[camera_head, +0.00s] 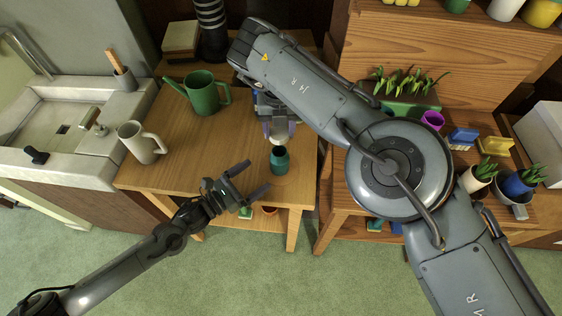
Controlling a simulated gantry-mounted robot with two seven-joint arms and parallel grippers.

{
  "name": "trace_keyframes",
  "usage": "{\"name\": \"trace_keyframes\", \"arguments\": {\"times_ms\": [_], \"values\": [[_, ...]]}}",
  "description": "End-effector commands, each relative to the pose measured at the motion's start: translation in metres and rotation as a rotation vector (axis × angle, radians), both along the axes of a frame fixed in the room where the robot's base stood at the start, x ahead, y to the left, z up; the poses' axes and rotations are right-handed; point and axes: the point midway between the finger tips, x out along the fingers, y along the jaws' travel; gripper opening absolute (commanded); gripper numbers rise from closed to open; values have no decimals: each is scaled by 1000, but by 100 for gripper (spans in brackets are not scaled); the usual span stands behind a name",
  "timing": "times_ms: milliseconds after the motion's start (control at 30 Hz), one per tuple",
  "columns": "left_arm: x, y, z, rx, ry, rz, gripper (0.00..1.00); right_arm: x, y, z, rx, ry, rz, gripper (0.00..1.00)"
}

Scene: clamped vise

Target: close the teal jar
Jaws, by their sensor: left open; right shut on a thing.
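The teal jar (280,161) stands upright on the wooden table near its front right corner. Its mouth looks dark. My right gripper (279,130) is right above and behind the jar, its fingers shut on a pale, rounded thing (278,139) that looks like a lid. Whether this pale thing touches the jar's rim, I cannot tell. My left gripper (258,178) is open and empty, to the lower left of the jar, with its fingers pointing towards it and apart from it.
A green watering can (203,93) and a grey mug-like pitcher (141,143) stand further left on the table (185,150). A sink (60,125) is at far left. Shelves with plants and pots stand at right, partly behind my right arm.

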Motion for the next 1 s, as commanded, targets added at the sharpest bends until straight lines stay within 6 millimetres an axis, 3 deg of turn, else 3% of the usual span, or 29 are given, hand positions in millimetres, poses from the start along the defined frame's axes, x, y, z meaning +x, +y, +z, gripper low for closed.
{"name": "trace_keyframes", "arguments": {"times_ms": [367, 1000], "values": [[7, -10, 0, -3, 1, 0, 93, 0, 0, 0, 0, 0, -1, 26], [64, -83, 0, -3, 2, 0, 93, 0, 0, 0, 0, 0, -1, 26]]}}
